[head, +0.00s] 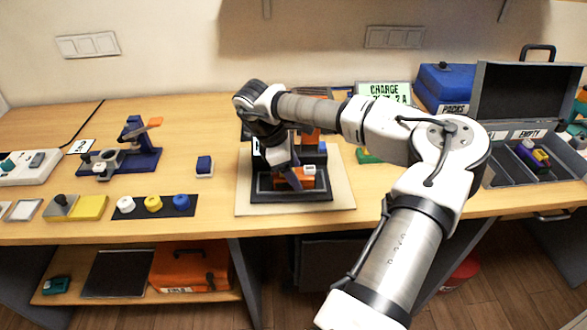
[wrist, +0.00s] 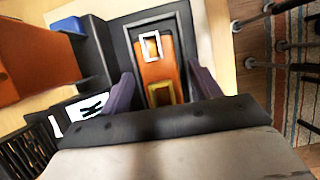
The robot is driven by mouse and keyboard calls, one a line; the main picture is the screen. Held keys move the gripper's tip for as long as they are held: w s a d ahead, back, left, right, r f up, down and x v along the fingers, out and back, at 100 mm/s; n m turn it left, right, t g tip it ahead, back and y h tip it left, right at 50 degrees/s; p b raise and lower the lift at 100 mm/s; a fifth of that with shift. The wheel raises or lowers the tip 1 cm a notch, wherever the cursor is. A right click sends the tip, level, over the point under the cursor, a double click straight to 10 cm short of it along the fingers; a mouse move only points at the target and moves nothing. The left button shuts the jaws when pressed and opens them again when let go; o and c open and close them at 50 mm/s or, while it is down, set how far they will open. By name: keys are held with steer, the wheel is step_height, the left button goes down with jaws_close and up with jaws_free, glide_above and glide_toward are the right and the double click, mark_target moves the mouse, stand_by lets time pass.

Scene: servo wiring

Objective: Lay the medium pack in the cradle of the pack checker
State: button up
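The pack checker (head: 262,187) is a dark device on a pale board in the middle of the table. Its shallow dark cradle (wrist: 122,28) shows in the wrist view. An orange pack (wrist: 158,72) with a white frame-like part at one end and a yellow part at the other lies in the cradle. It also shows in the head view (head: 308,182), partly hidden by my gripper. I cannot tell its size class. My gripper (wrist: 161,80) is open over the cradle, one purple finger on each side of the pack with gaps visible. In the head view my gripper (head: 291,177) points down.
A taller orange block (wrist: 35,55) stands beside the cradle. Right of my arm are a blue PACKS box (head: 446,80) and a grey open case (head: 520,100) with small packs. A blue-and-white block (head: 204,166) and a blue fixture (head: 140,158) stand left.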

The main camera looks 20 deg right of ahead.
steer(key=shift+r, duration=0.2)
steer(key=b+v, duration=0.2)
steer(key=v, duration=1)
steer(key=shift+b, duration=0.4)
